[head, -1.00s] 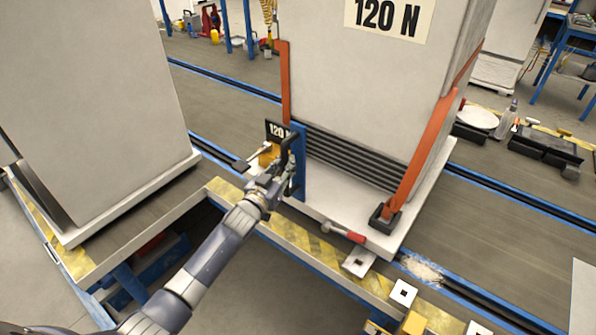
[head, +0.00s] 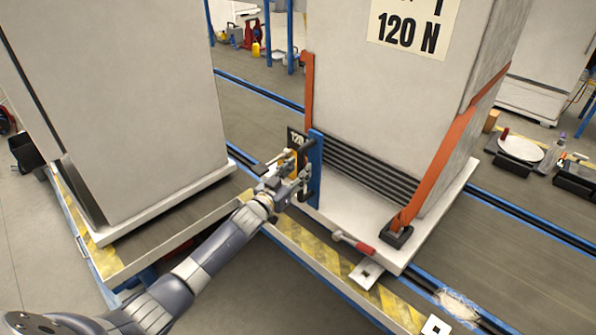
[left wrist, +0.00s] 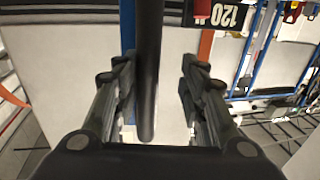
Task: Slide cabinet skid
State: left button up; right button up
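The tall grey cabinet (head: 400,100), labelled "120 N", stands upright on a pale skid (head: 335,205) on the dark track deck. Orange straps (head: 455,150) run down its edges. A blue upright plate (head: 315,170) rises at the skid's near left corner, beside a small black sign (head: 296,140). My left gripper (head: 297,178) is at this plate. In the left wrist view, a black handle bar (left wrist: 149,70) lies between the open fingers (left wrist: 158,95), close to the left finger and with a gap to the right one. My right gripper is not in view.
Another grey cabinet (head: 120,110) stands at left. Yellow-striped edging (head: 300,245) borders the deck. A red-handled tool (head: 355,243) lies at the skid's front edge. A pale spill (head: 457,303) lies on the rail at right. A white plate (head: 521,148) sits beyond.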

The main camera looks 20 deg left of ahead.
pick_arm(q)
jog(key=shift+d, duration=0.15)
jog(key=shift+w+d, duration=0.1)
jog(key=s+a, duration=0.2)
jog(key=s, duration=1)
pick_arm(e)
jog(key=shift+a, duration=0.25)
